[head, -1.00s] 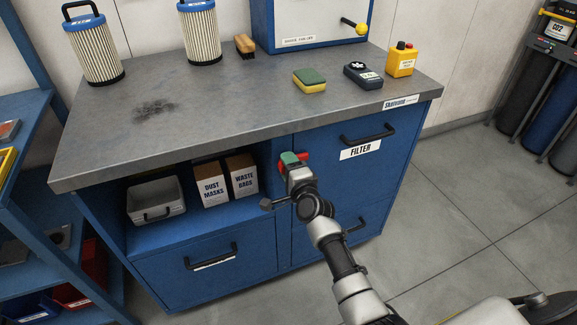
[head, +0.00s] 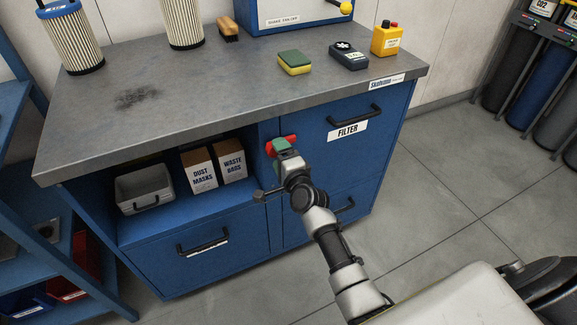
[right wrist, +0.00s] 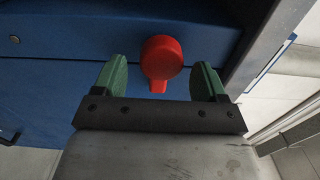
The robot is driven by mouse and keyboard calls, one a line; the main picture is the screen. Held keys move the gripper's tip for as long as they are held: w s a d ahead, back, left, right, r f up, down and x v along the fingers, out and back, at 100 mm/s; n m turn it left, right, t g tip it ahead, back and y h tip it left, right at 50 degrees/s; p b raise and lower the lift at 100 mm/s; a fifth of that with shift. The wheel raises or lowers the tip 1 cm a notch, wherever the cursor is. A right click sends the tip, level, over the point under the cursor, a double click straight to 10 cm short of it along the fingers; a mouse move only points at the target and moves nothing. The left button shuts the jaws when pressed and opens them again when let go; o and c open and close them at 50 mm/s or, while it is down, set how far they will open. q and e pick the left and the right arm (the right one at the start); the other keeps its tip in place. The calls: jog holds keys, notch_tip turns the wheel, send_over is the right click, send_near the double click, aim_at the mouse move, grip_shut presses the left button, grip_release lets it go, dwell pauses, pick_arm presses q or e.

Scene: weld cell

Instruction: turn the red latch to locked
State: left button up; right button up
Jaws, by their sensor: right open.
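The red latch (right wrist: 160,62) is on the blue front of the workbench cabinet, left of the drawer labelled FILTER. In the right wrist view it shows a round red head with a short tab pointing down in the picture. My right gripper (right wrist: 160,84) is open, with one green finger on each side of the latch and a visible gap to both. In the head view my right gripper (head: 281,146) covers part of the red latch (head: 291,139). My left gripper is not in view.
The FILTER drawer (head: 372,125) has a black handle right of the latch. The grey benchtop (head: 200,90) overhangs above, bearing a sponge (head: 294,62), a meter (head: 348,56) and a yellow button box (head: 386,39). A blue shelf rack (head: 25,215) stands at left.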

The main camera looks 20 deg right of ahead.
jog(key=s, duration=0.8)
jog(key=shift+d, duration=0.15)
jog(key=shift+s, duration=0.1)
jog(key=s+a+f+n+g+p, duration=0.2)
jog(key=s+f+n+g, duration=0.45)
jog(key=f, duration=0.65)
jog(key=s+a+f+n+g+p, duration=0.1)
jog(key=s+f+n+g+p, duration=0.25)
jog(key=s+f, duration=0.8)
jog(key=s+d+f+n+g+p, duration=0.1)
jog(key=s+f+n+g, duration=0.2)
jog(key=s, duration=1.1)
jog(key=s+d+f+n+g+p, duration=0.1)
jog(key=s+d+f+n+g, duration=0.1)
jog(key=s+f+n+g, duration=0.2)
jog(key=s+f+n, duration=0.3)
jog(key=s+f, duration=0.4)
jog(key=s, duration=0.3)
jog(key=shift+d+h, duration=0.3)
jog(key=shift+f, duration=0.1)
